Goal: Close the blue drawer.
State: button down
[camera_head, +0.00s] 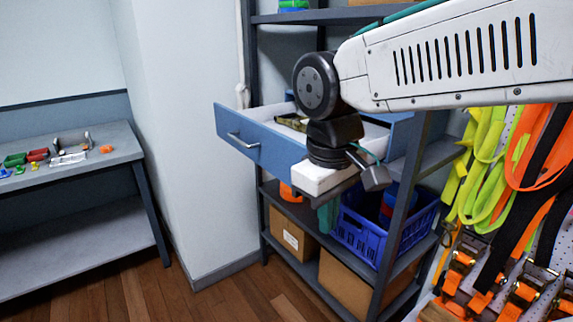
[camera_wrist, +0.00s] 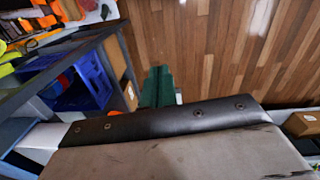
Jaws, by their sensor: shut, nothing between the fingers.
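The blue drawer (camera_head: 262,143) is pulled out of the tall shelf in the head view. Its front faces left and toward me, with a pale bar handle (camera_head: 242,141) near its left part. A few items, one olive-coloured, lie inside it. My gripper (camera_head: 328,216) points down at the drawer's near right side and covers part of it. Its teal fingers are shut and empty, and they hang lower than the drawer front. They also show in the wrist view (camera_wrist: 157,86), above the wooden floor. I cannot tell whether my gripper touches the drawer.
The shelf's dark uprights (camera_head: 400,215) stand close by. Below the drawer are a blue crate (camera_head: 362,232) and cardboard boxes (camera_head: 291,236). Orange and yellow straps (camera_head: 490,150) hang at the right. A grey bench (camera_head: 75,170) stands left. Floor (camera_head: 150,297) in front is clear.

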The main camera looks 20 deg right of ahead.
jog(key=w+a+r+n+h, duration=0.1)
jog(key=w+a+r+n, duration=0.1)
jog(key=w+r+n, duration=0.45)
jog(key=w+a+r+n+h, duration=0.1)
jog(key=w+a+r+n, duration=0.2)
jog(key=w+n, duration=0.6)
jog(key=d+f+n, duration=0.1)
jog(key=d+f, duration=0.5)
jog(key=f, duration=0.3)
jog(key=shift+w+d+f, duration=0.15)
jog(key=shift+w+d, duration=0.15)
jog(key=shift+d, duration=0.05)
jog(key=shift+d+n, duration=0.1)
jog(key=shift+n, duration=0.15)
